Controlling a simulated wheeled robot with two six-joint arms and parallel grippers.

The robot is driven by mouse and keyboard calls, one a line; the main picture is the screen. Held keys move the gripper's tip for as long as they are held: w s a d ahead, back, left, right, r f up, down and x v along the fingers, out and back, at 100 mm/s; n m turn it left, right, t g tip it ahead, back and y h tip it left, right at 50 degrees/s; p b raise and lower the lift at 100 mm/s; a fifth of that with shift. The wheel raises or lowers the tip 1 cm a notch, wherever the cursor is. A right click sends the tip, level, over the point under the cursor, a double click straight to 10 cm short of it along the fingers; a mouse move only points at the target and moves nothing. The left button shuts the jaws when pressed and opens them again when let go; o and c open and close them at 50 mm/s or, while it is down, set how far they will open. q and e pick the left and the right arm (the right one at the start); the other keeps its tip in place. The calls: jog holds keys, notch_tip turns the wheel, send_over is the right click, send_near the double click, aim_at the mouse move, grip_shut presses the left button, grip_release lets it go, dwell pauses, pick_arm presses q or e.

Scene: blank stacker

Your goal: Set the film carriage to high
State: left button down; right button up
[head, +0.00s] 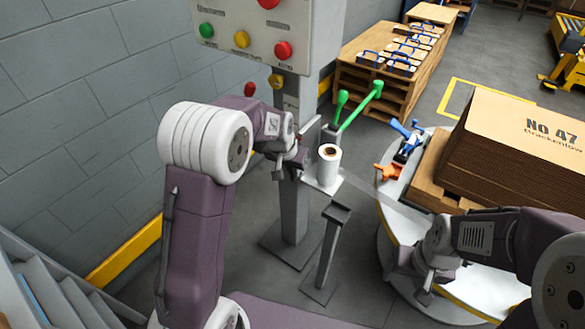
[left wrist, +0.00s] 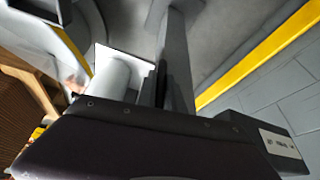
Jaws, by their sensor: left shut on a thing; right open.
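The film carriage (head: 325,186) is a pale plate on the grey mast (head: 292,205), with an upright white film roll (head: 328,168) on it. It sits partway up the mast, below the control box. My left gripper (head: 302,155) is shut at the carriage's left side, beside the roll; the exact part held is hidden. In the left wrist view, the roll (left wrist: 112,75), the carriage plate (left wrist: 138,64) and the mast (left wrist: 178,55) show past the dark gripper body. My right gripper (head: 424,285) is open and empty, low near the turntable's edge.
A control box (head: 265,35) with coloured buttons tops the mast. Green levers (head: 362,105) rise behind the roll. A small grey stand (head: 332,240) is in front. A round turntable (head: 395,215) bears a pallet of stacked cardboard (head: 515,150) at right. A block wall is at left.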

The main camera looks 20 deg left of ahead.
pick_arm(q)
notch_tip(320, 180, up, 6)
jog(key=p, duration=0.4)
jog(key=shift+r, duration=0.15)
jog(key=shift+f, duration=0.2)
jog(key=c, duration=1.5)
grip_release()
jog(key=shift+o, duration=0.2)
pick_arm(e)
notch_tip(320, 180, up, 6)
jog(key=shift+f, duration=0.1)
pick_arm(q)
jog(key=p+v, duration=0.3)
jog(key=v, duration=0.6)
pick_arm(e)
notch_tip(320, 180, up, 3)
jog(key=shift+r, duration=0.15)
pick_arm(q)
jog(key=shift+c, duration=0.3)
